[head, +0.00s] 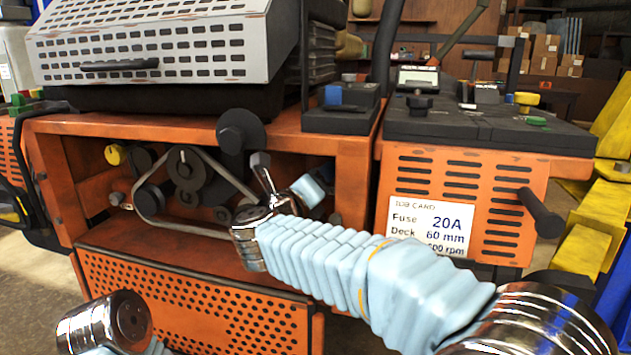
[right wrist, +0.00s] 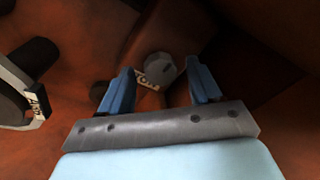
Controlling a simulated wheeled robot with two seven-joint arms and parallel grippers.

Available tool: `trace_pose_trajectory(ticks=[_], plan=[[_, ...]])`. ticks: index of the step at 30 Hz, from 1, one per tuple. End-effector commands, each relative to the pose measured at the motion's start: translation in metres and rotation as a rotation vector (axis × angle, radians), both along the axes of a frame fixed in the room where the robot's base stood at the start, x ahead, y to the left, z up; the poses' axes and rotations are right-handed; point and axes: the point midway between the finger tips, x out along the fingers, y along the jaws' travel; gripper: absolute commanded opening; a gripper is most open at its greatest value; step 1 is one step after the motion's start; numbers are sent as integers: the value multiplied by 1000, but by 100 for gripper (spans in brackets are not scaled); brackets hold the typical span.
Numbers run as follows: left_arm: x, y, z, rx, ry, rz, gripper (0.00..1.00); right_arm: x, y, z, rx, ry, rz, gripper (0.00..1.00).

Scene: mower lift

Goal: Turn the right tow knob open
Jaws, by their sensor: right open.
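The right tow knob (right wrist: 158,66) is a small grey round knob with a slot-like mark, beside a white label reading TOW in the right wrist view. My right gripper (right wrist: 159,67) is open, its two blue fingers on either side of the knob in the picture. I cannot tell whether they touch it or how far off it is. In the head view my right arm reaches into the orange bay and its light blue gripper body (head: 308,190) shows at the bay's right side; its fingertips are not clear. My left gripper is not in view; only a chrome arm link shows lower left.
Dark pulleys with a belt (head: 185,170) fill the bay's middle. A grey knob (head: 117,198) sits at the bay's left edge, near a yellow knob (head: 115,155). The orange top ledge (head: 310,140) and perforated lower panel (head: 190,290) bound the bay. A black handle (head: 540,212) juts out at right.

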Motion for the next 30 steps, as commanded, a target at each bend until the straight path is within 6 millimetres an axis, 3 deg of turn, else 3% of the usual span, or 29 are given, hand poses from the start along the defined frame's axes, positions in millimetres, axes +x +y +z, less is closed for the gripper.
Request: trace_pose_trajectory(ticks=[1, 12, 22, 30], plan=[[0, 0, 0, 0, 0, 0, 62, 0, 0, 0, 0, 0, 0, 62], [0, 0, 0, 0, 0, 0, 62, 0, 0, 0, 0, 0, 0, 7], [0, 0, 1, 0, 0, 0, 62, 0, 0, 0, -52, 16, -1, 7], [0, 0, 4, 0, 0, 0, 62, 0, -1, 0, -225, 62, -1, 7]])
